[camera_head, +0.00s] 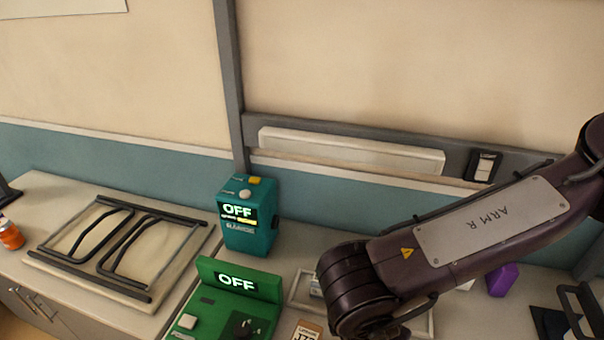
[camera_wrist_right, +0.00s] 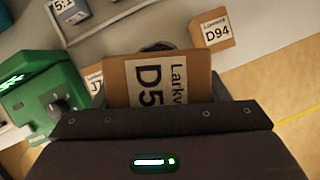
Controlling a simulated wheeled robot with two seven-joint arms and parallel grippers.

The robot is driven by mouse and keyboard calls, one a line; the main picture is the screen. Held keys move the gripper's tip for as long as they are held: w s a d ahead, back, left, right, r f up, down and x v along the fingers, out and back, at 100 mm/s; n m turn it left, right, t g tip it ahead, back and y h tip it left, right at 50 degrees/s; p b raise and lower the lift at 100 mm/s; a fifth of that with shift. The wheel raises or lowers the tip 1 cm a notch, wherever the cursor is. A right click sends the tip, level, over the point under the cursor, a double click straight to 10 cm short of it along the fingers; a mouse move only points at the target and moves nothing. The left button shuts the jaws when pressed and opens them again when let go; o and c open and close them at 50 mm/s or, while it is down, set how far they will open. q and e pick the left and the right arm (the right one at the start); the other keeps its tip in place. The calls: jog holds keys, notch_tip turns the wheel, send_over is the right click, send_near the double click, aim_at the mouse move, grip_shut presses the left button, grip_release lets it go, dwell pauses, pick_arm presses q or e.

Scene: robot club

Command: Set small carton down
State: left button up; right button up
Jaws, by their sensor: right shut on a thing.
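A brown small carton (camera_wrist_right: 158,75) with a white label reading "Larkv" and "D5", partly cut off, sits between the jaws of my right gripper (camera_wrist_right: 155,108) in the right wrist view. The gripper is shut on it. The carton's lower part is hidden by the gripper body, and whether it touches the surface below cannot be told. In the head view my right arm comes in from the right; its gripper and the held carton are out of sight. My left gripper is in neither view.
A green device (camera_head: 234,285) reading OFF and a teal device (camera_head: 247,222) stand on the worktop. A carton marked D94 (camera_wrist_right: 211,36) stands near the edge; another carton (camera_wrist_right: 94,79) is partly hidden. A grey tray (camera_wrist_right: 97,27) lies beyond. A purple block (camera_head: 502,280) is at right.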

jog(key=m, duration=0.1)
jog(key=m+g, duration=0.1)
jog(key=m, duration=0.1)
jog(key=m+h, duration=0.1)
jog(key=m, duration=0.1)
jog(key=shift+d+f+g, duration=0.15)
jog(key=shift+d+g, duration=0.15)
jog(key=shift+d, duration=0.05)
jog(key=m+g, duration=0.1)
jog(key=m, duration=0.2)
jog(key=d+m+g, duration=0.1)
jog(key=m, duration=0.3)
jog(key=shift+d+g+h, duration=0.2)
jog(key=shift+g+h, duration=0.1)
jog(key=shift+h, duration=0.1)
jog(key=d+m+g+y, duration=0.1)
jog(key=m, duration=0.4)
jog(key=d+m+g+y, duration=0.1)
jog(key=d+m+y, duration=0.1)
jog(key=m, duration=0.4)
jog(key=w+d+r+m+g+y+b, duration=0.1)
jog(key=d+m+g, duration=0.1)
jog(key=m, duration=0.4)
jog(key=shift+d+y, duration=0.1)
jog(key=shift+y, duration=0.2)
jog(key=shift+f, duration=0.1)
